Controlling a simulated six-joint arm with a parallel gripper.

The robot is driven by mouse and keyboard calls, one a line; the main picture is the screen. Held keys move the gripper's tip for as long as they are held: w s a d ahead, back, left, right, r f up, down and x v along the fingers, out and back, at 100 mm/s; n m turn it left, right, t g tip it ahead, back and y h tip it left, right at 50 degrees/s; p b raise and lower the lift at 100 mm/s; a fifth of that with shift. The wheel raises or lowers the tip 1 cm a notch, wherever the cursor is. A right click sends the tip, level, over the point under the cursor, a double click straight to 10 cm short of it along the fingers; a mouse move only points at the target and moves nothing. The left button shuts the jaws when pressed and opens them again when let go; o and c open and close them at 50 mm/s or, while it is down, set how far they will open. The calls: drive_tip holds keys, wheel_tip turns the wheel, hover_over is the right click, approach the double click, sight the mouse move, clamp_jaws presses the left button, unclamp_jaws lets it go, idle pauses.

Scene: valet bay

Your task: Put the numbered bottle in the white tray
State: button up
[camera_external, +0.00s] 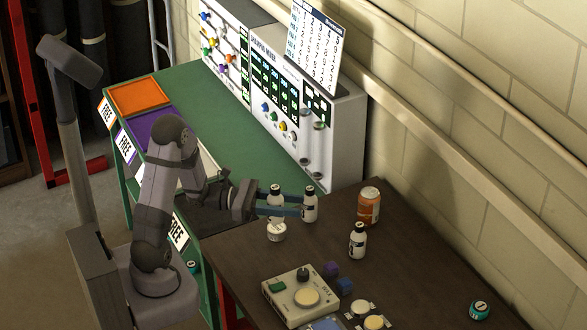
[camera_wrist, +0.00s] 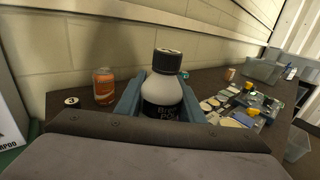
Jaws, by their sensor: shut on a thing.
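Another such bottle (camera_external: 357,241) stands to the right. A strip of the white tray (camera_external: 209,161) shows behind my arm, past the purple tray; most of it is hidden.
An orange tray (camera_external: 140,96) and a purple tray (camera_external: 148,126) lie on the green bench. A control box (camera_external: 302,291) and small blocks occupy the front. The panel machine (camera_external: 300,110) borders the bench.

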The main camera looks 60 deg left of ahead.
drive_tip(key=w+a+f+n+t+y+b, duration=0.1)
drive_tip(key=w+a+f+n+y+b, duration=0.2)
drive_tip(key=a, duration=0.8)
drive_tip(key=w+a+f+n+t+y+b, duration=0.2)
drive_tip(key=a+y+b, duration=0.25)
drive_tip(key=a, duration=0.55)
drive_tip(key=w+a+f+n+t+y+b, duration=0.1)
drive_tip(key=w+a+f+n+y+b, duration=0.2)
drive_tip(key=a, duration=0.8)
drive_tip(key=s+a+r+n+g+y+b, duration=0.25)
drive_tip(key=s+a+y+b, duration=0.2)
drive_tip(key=a, duration=0.55)
drive_tip(key=s+a+r+n+g+y+b, duration=0.1)
drive_tip(key=s+a+r+n+y+b, duration=0.3)
drive_tip(key=a, duration=0.5)
drive_tip(key=s+a+r+n+g+y+b, duration=0.2)
drive_tip(key=s+a+r+y+b, duration=0.25)
drive_tip(key=a, duration=0.55)
drive_tip(key=shift+y, duration=0.35)
drive_tip(key=shift+s+f+p, duration=0.15)
drive_tip(key=shift+f+p, duration=0.4)
drive_tip(key=shift+f, duration=11.75)
drive_tip(key=shift+f, duration=0.1)
drive_tip(key=o, duration=1.1)
